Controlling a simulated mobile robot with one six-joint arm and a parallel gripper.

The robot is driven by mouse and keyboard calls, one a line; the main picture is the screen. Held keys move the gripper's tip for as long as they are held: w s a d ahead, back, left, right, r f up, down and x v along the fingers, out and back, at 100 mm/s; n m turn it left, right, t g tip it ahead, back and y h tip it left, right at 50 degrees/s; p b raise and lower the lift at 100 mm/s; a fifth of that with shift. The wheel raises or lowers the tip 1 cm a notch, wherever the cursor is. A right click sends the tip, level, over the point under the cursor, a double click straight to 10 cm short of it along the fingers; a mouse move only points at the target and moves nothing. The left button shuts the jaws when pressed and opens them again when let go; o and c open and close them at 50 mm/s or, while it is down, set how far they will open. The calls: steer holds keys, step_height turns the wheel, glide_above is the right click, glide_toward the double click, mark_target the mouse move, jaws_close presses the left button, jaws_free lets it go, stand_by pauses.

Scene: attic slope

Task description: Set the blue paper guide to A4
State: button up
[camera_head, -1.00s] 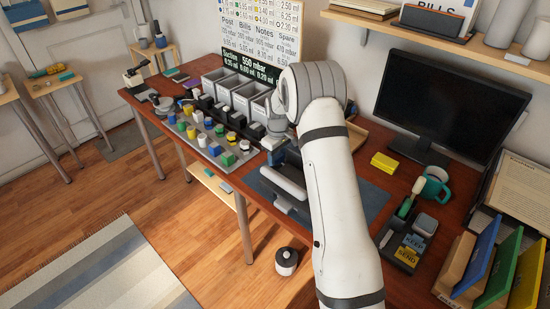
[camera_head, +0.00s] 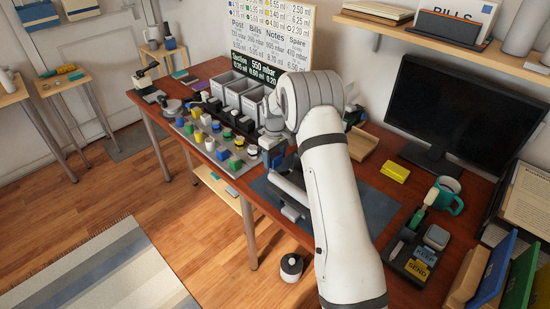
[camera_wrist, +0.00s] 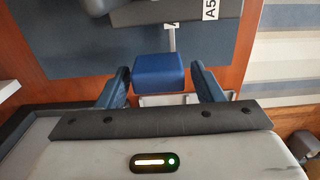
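The blue paper guide (camera_wrist: 158,74) shows in the wrist view as a blue block. A thin light rod runs from it toward a dark grey body with a white "A5" label (camera_wrist: 210,9). Another label beside the rod is mostly cut off, and I cannot read it fully. My gripper (camera_wrist: 161,84) is open, with one dark blue finger on each side of the guide. Narrow gaps seem to show between fingers and guide. In the head view my arm hides most of the device and the guide, near the dark blue mat (camera_head: 350,210).
Left of my arm stands a tray of coloured blocks (camera_head: 212,145), with grey bins (camera_head: 243,97) behind. The mat's right part is clear.

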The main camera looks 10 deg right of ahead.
steer(key=shift+o, duration=0.6)
steer(key=shift+d, duration=0.15)
steer(key=shift+r, duration=0.1)
step_height(320, 180, up, 8)
steer(key=shift+f+b, duration=0.2)
steer(key=shift+b, duration=0.2)
